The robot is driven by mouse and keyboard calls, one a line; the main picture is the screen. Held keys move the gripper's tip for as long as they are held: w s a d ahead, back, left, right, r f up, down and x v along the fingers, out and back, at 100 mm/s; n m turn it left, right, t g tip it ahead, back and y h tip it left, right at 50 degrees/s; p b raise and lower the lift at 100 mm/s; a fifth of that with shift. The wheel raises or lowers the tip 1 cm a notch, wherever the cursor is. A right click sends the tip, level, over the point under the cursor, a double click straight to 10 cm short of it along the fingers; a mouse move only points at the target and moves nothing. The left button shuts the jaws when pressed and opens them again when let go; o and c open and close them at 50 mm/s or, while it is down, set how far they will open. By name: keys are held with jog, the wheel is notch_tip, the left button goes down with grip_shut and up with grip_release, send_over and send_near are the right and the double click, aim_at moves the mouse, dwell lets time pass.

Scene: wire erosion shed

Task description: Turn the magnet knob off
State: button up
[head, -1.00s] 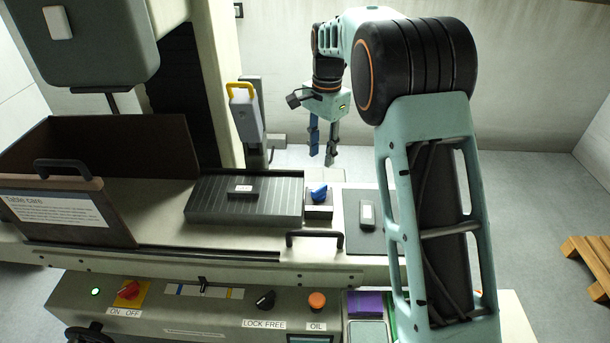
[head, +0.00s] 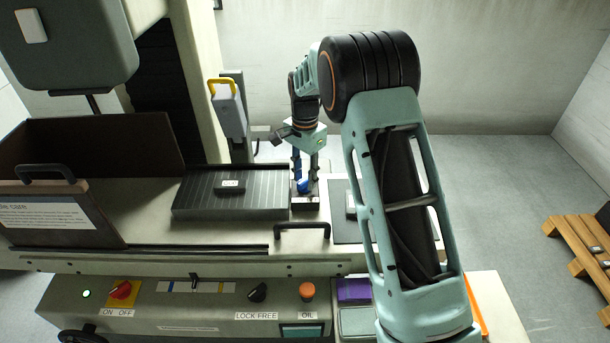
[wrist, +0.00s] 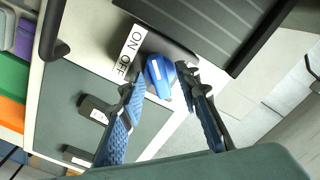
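The magnet knob (head: 303,186) is blue and sits on a small block just right of the dark ribbed magnet plate (head: 262,190). In the wrist view the knob (wrist: 160,76) shows a white mark, beside a white label (wrist: 130,50) reading ON and OFF. Which word the mark stands at I cannot tell for sure. My gripper (head: 305,178) points down at the knob. In the wrist view my gripper (wrist: 162,90) is open, one finger on each side of the knob, with small gaps visible. Contact with the knob is not clear.
A black bar handle (head: 302,227) stands in front of the knob. A dark mat (head: 348,232) with small items lies to the right. A red ON/OFF switch (head: 121,290) is on the front panel. A grey post with a yellow-handled device (head: 227,105) stands behind the plate.

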grip_shut()
jog(key=shift+n, duration=0.4)
jog(key=n+b, duration=0.1)
jog(key=n, duration=0.1)
jog(key=shift+n, duration=0.4)
jog(key=n+b, duration=0.1)
jog(key=n, duration=0.2)
jog(key=shift+n, duration=0.3)
jog(key=n, duration=0.5)
jog(key=shift+n, duration=0.3)
jog(key=n, duration=0.5)
jog(key=shift+r, duration=0.1)
